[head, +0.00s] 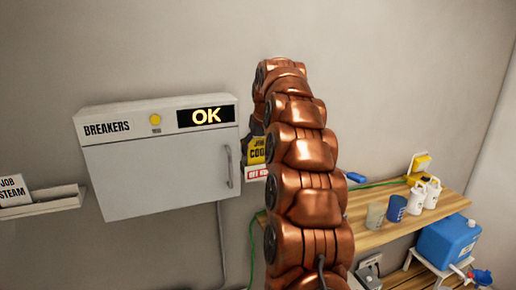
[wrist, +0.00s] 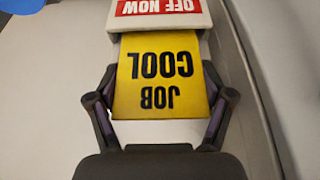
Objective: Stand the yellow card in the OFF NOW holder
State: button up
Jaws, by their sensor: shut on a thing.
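The yellow card (wrist: 160,78) reads JOB COOL and appears upside down in the wrist view. My gripper (wrist: 160,106) is shut on it, with a finger at each side edge. The OFF NOW holder (wrist: 160,10), white with a red label, is at the top of the wrist view. The card's far end meets the holder there; I cannot tell how deep it sits. In the head view the yellow card (head: 257,150) stands upright just above the holder (head: 256,173), both partly hidden by my copper arm.
A grey breaker cabinet (head: 150,170) with an OK display is on the wall just left of the holder. A white JOB STEAM card (head: 14,190) stands on a shelf (head: 50,203) at far left. A wooden bench (head: 405,228) with cups and jugs is on the right.

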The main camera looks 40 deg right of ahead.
dwell(0.3)
jog(key=o, duration=1)
jog(key=shift+v, duration=3.8)
